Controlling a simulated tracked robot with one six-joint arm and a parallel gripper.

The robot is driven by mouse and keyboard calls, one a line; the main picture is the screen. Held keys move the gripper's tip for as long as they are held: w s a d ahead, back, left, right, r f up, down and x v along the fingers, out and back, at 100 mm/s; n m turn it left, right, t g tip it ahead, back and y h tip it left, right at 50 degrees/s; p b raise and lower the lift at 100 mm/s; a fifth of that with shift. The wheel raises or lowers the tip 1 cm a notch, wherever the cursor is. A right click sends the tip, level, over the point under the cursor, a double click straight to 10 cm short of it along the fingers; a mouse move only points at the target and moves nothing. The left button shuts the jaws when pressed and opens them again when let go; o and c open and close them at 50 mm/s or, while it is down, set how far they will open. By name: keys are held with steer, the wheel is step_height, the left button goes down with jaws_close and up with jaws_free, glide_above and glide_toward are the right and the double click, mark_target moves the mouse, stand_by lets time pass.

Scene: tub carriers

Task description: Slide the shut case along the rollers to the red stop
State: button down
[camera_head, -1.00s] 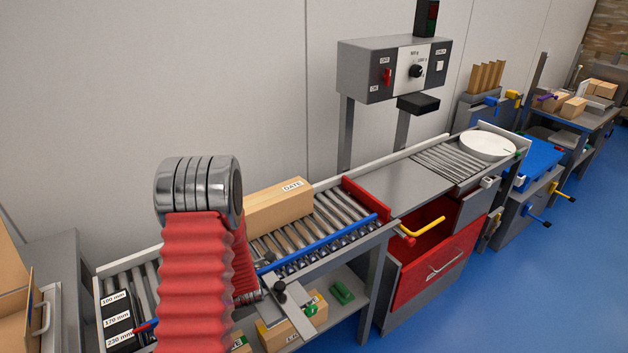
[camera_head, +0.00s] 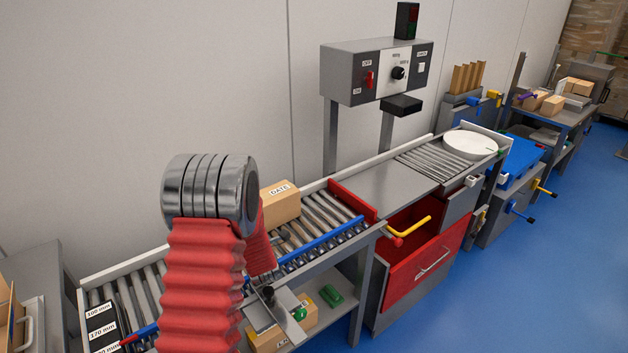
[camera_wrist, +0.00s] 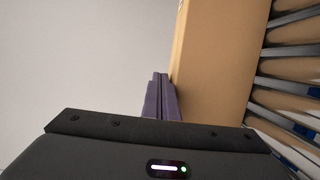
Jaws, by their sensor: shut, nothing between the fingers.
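The shut case (camera_head: 283,207) is a tan carton with a "DATE" label on its top. It sits on the rollers (camera_head: 318,212), with its left part hidden behind my arm. The red stop (camera_head: 352,201) is a low red bar across the rollers to the right of the case, with bare rollers between them. In the wrist view the case (camera_wrist: 213,70) stands right of my gripper (camera_wrist: 161,78). My gripper's purple fingers are shut and empty, close along the case's side; I cannot tell whether they touch it. In the head view my arm hides the gripper.
A blue rail (camera_head: 320,241) runs along the rollers' front edge. Beyond the stop are a grey plate (camera_head: 385,190), an open red drawer (camera_head: 425,262) and a yellow handle (camera_head: 411,229). A control box (camera_head: 376,70) stands behind. Cartons (camera_head: 285,330) lie on the lower shelf.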

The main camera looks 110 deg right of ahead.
steer(key=s+d, duration=0.3)
steer(key=s, duration=1)
steer(key=s+d, duration=0.3)
steer(key=s, duration=1.1)
steer(key=shift+s+d, duration=0.1)
